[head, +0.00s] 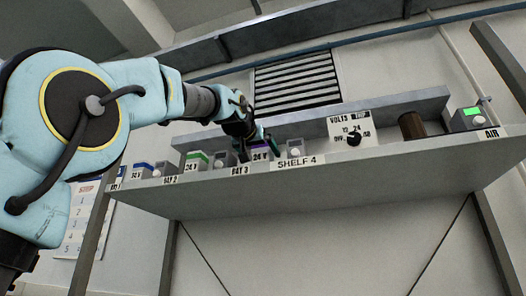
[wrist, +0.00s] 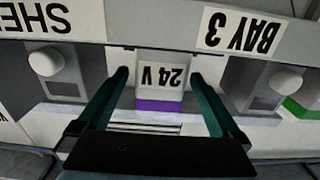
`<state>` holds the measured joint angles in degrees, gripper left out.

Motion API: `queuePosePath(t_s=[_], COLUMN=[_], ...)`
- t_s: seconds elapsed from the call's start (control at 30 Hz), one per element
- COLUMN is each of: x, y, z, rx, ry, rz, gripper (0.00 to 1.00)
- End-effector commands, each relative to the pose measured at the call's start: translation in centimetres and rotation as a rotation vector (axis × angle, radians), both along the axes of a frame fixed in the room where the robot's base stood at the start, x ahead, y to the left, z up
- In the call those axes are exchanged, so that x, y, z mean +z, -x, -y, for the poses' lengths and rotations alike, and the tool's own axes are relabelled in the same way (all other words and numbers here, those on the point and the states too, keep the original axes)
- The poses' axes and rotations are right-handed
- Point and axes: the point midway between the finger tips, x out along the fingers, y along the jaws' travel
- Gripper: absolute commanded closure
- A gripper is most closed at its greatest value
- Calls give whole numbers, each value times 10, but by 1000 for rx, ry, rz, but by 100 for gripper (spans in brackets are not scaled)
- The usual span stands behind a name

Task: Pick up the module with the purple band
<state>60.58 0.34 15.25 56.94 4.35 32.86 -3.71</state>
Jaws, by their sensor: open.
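The module with the purple band (wrist: 160,103) is a pale block marked "24 V". It shows upside down at the centre of the wrist view. In the head view the module (head: 260,155) stands on the shelf between the BAY 3 and SHELF 4 labels, partly hidden by my gripper. My gripper (wrist: 159,78) is open, with one dark green finger on each side of the module. Small gaps show between the fingers and the block, and nothing is held. In the head view my gripper (head: 254,142) is at the shelf's front, over the module.
Grey units with round white knobs flank the module, one at the left (wrist: 50,68) and one at the right (wrist: 282,82) in the wrist view. Green-band (head: 194,162) and blue-band (head: 143,169) modules stand further left. A voltage dial panel (head: 352,131) and brown cylinder (head: 411,125) are right.

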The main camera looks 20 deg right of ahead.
Motion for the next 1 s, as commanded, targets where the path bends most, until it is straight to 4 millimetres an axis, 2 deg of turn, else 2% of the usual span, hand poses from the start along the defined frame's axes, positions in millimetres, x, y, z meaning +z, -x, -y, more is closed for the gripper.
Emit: queuePosePath(t_s=[0.13, 0.4, 1.0], x=[2, 0, 0], y=[-13, -15, -15], z=[12, 14, 13], rx=[1, 0, 0], ry=[-1, 1, 1], rz=[-1, 0, 0], gripper=[0, 0, 66])
